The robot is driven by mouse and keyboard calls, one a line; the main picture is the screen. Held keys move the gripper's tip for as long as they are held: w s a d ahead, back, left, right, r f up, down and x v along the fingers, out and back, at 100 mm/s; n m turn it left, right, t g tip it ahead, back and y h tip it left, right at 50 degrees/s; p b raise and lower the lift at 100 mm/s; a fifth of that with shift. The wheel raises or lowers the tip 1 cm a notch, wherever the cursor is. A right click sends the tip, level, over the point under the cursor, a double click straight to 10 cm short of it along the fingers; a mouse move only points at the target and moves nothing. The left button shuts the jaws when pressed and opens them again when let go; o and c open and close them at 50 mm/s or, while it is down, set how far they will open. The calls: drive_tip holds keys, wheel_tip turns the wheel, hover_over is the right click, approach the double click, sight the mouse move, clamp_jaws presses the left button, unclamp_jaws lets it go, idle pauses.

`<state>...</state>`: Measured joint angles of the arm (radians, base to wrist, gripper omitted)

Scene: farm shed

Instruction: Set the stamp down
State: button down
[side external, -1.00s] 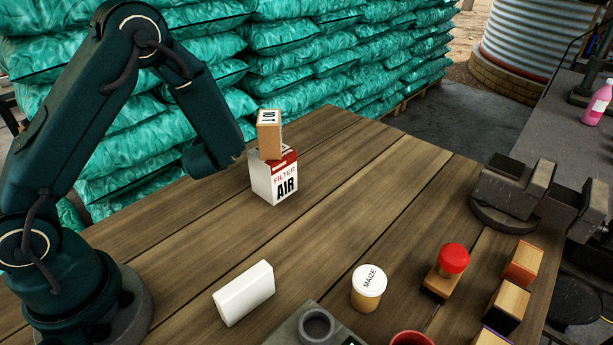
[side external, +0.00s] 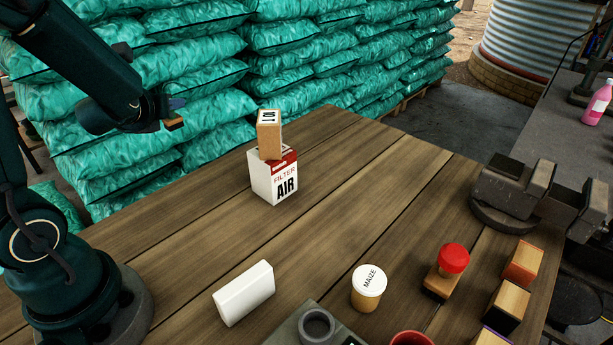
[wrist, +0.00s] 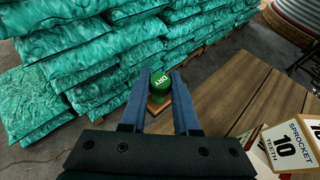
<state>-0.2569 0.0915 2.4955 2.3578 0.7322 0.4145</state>
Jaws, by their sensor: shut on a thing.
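The stamp has a round green knob marked DRY and a wooden base; it shows between my fingers in the wrist view (wrist: 160,80). My gripper (wrist: 160,92) is shut on it, one blue finger on each side of the knob. In the side view my gripper (side external: 170,108) is at the upper left, in front of the green sacks and left of the stacked boxes. Only a bit of the stamp's wooden base (side external: 173,124) shows below the fingers there. The stamp is in the air, apart from the table.
The wooden table (side external: 340,190) has clear room in its middle. An AIR FILTER box (side external: 262,182) with a sprocket box (side external: 269,136) on top stands at its back. A white block (side external: 244,293), a MAIZE jar (side external: 368,286), a red-knobbed stamp (side external: 453,259) and a vise (side external: 515,190) are nearer the front and right.

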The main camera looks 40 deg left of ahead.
drive_tip(key=d+r+m+t+h, duration=0.2)
drive_tip(key=d+m+h, duration=0.2)
drive_tip(key=d, duration=0.6)
drive_tip(key=d+r+m+t+h, duration=0.2)
drive_tip(key=d+m+h, duration=0.3)
drive_tip(key=d, duration=0.5)
drive_tip(key=shift+w+d+r+h, duration=0.2)
drive_tip(key=shift+w+r+h, duration=0.15)
drive_tip(key=shift+r, duration=0.45)
